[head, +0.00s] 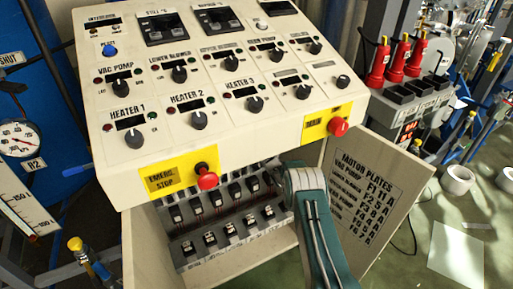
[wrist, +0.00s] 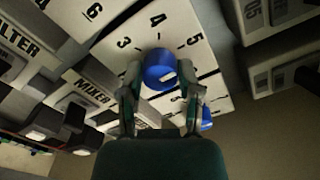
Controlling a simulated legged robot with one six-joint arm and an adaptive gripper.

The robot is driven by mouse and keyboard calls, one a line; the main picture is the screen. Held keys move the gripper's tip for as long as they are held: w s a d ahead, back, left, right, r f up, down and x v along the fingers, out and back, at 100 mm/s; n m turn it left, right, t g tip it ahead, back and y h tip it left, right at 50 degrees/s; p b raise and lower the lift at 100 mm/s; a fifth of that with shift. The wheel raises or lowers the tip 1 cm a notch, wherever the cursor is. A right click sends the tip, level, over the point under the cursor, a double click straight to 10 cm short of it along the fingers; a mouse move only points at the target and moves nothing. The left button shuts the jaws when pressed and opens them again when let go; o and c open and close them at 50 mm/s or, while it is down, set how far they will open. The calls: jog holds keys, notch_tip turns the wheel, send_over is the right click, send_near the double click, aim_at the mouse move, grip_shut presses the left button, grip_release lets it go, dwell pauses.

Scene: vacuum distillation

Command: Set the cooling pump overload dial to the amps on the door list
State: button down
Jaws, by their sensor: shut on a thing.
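In the wrist view my gripper (wrist: 161,92) is shut on a round blue dial (wrist: 158,66), one finger on each side. The name of this unit is hidden. In the head view the door list (head: 366,195), headed MOTOR PLATES, is on the open door; it gives F numbers with amps, and its small lines are hard to read.
A second blue dial (wrist: 206,118) lies just beyond the right finger. Units labelled MIXER (wrist: 88,92) and FILTER (wrist: 25,42) stand close by on the left. In the head view the console (head: 225,95) overhangs the open cabinet, with a red emergency stop (head: 207,180) above it.

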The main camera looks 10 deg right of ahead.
jog(key=shift+s+d+f, duration=0.15)
jog(key=shift+d+f, duration=0.05)
jog(key=shift+f, duration=0.25)
jog(key=shift+c, duration=1.5)
grip_release()
jog(key=shift+r, duration=0.2)
jog(key=v, duration=1.1)
jog(key=shift+s, duration=0.35)
jog(key=shift+d, duration=0.15)
